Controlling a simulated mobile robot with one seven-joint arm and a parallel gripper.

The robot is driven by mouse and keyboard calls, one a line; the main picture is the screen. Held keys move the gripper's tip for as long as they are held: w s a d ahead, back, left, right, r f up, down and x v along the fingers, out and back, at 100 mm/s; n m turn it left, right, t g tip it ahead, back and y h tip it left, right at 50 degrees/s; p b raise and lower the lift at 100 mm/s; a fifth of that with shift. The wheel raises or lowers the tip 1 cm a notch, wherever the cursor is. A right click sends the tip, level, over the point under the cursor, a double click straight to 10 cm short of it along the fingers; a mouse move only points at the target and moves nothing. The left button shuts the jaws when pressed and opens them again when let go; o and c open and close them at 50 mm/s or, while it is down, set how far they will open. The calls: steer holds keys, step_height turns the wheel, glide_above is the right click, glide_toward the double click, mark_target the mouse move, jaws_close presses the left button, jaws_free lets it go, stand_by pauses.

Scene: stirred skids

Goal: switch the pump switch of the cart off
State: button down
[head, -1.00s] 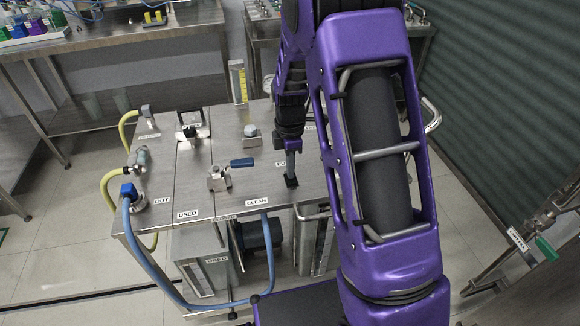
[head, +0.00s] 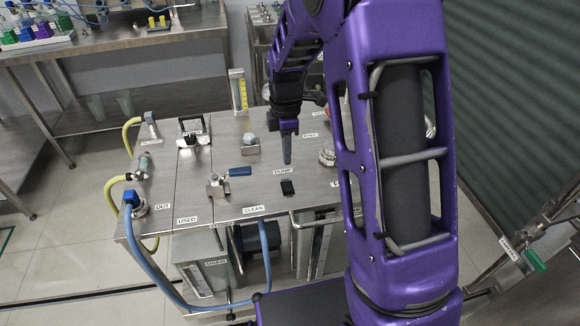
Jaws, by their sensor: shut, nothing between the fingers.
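The cart (head: 188,238) is a steel bench with a flat top. The pump switch (head: 287,187) is a small black rocker on the cart top, just below the PUMP label (head: 283,170). It is fully visible, but too small to tell which side is pressed. My gripper (head: 287,160) points down over the cart top, beyond the switch in the picture and apart from it. Its fingers are shut with nothing between them.
A valve with a blue handle (head: 240,171) stands left of the switch. A knob on a block (head: 250,144) is behind it, and a round fitting (head: 327,158) lies to the right. A blue hose (head: 160,275) loops along the cart's front left.

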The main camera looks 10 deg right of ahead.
step_height(320, 180, up, 5)
steer(key=shift+w+f, duration=0.1)
steer(key=shift+w, duration=0.05)
stand_by(0.6)
